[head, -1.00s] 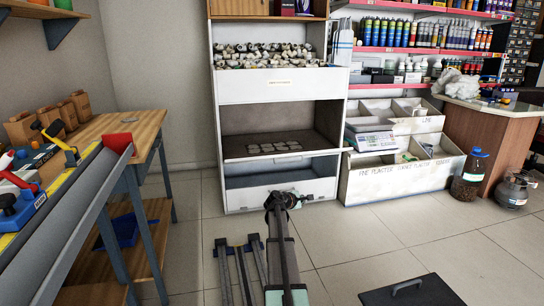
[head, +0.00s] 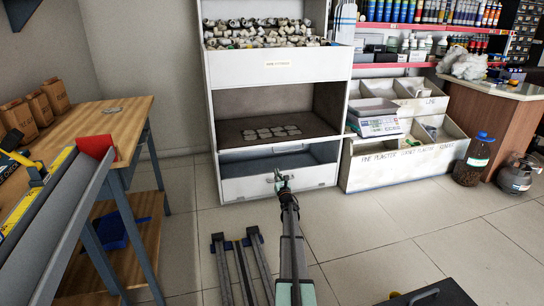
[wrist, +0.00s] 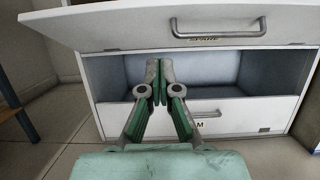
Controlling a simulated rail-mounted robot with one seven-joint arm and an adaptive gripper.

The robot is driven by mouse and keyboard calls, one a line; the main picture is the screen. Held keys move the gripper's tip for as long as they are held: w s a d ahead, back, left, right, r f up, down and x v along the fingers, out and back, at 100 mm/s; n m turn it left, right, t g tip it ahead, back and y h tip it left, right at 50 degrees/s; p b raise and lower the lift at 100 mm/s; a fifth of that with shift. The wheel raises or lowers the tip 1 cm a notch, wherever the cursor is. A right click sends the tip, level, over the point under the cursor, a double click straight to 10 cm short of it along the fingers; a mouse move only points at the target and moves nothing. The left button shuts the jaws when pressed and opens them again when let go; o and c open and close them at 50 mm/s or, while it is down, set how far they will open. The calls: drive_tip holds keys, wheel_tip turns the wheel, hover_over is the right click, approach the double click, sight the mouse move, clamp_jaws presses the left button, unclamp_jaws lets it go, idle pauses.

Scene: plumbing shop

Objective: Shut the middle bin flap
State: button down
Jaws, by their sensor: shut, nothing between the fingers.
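The white cabinet (head: 213,140) holds bins stacked one above another. The middle bin flap (head: 275,143) is open, with its dark upper side and flat grey pieces showing in the head view. In the wrist view the flap marked SPARE (wrist: 110,30) juts out at the top, with its bar handle (wrist: 218,29) on the outer face. My gripper (head: 281,179) is shut and empty. In the wrist view its fingertips (wrist: 160,70) point at the opening of the bottom bin, below the flap and apart from its handle. How far they are from the cabinet is unclear.
The bottom bin's front (head: 305,179) stands below, with a handle (wrist: 208,114). The top bin (head: 278,68) is full of fittings. A wooden workbench (head: 122,115) stands left, plaster bins (head: 400,172) right. The floor in front is mostly clear.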

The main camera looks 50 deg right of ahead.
drive_tip(key=r+b+x, duration=0.2)
drive_tip(key=b+x, duration=0.1)
drive_tip(key=x, duration=1)
drive_tip(key=shift+s+a+r+b, duration=0.2)
drive_tip(key=shift+s+r+b, duration=0.1)
drive_tip(key=shift+s+b, duration=0.1)
drive_tip(key=shift+r, duration=0.15)
drive_tip(key=shift+w+d+r+g+p, duration=0.1)
drive_tip(key=shift+w+r+g+p, duration=0.25)
drive_tip(key=shift+p, duration=0.65)
